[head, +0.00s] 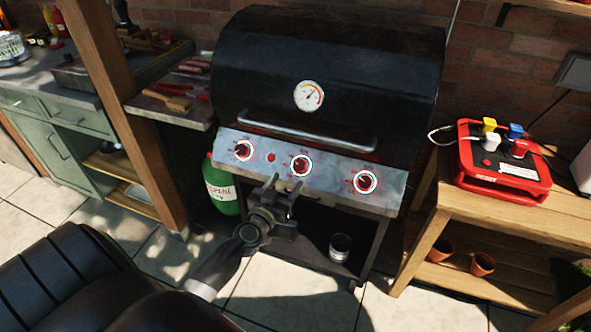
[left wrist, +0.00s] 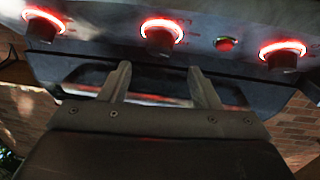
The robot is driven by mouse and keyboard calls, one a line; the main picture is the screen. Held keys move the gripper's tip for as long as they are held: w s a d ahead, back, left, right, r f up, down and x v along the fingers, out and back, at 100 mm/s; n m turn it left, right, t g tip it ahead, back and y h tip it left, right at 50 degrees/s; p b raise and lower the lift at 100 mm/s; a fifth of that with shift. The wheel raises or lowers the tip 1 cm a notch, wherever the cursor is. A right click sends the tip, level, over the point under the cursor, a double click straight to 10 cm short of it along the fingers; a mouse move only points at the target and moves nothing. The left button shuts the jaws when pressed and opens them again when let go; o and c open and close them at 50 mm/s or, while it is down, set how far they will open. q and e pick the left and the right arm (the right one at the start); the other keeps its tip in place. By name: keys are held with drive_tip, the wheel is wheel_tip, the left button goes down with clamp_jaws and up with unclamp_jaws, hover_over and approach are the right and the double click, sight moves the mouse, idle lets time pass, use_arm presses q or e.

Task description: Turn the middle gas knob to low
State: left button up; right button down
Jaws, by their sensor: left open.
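The middle gas knob (head: 301,166) is on the grill's steel front panel, between two other knobs, with a lit ring around it. It also shows in the left wrist view (left wrist: 161,39), glowing red, just beyond my fingertips. My left gripper (head: 283,186) is open and empty, just below and in front of the middle knob, apart from it. In the left wrist view its two fingers (left wrist: 160,78) point at the panel below that knob. The knob's exact setting is too small to read. My right gripper is not in view.
The left knob (head: 243,150), a red button (head: 271,157) and the right knob (head: 365,181) share the panel. The lid handle (head: 305,137) sticks out above. A green gas bottle (head: 220,188) stands left, a glass (head: 340,247) below, a red box (head: 503,160) on the right bench.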

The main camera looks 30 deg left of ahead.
sight(298, 167)
use_arm(q)
drive_tip(key=w, duration=0.4)
drive_tip(key=w+a+b, duration=0.1)
drive_tip(key=w, duration=0.1)
drive_tip(key=shift+w, duration=0.3)
drive_tip(key=shift+c, duration=0.5)
drive_tip(key=c, duration=0.9)
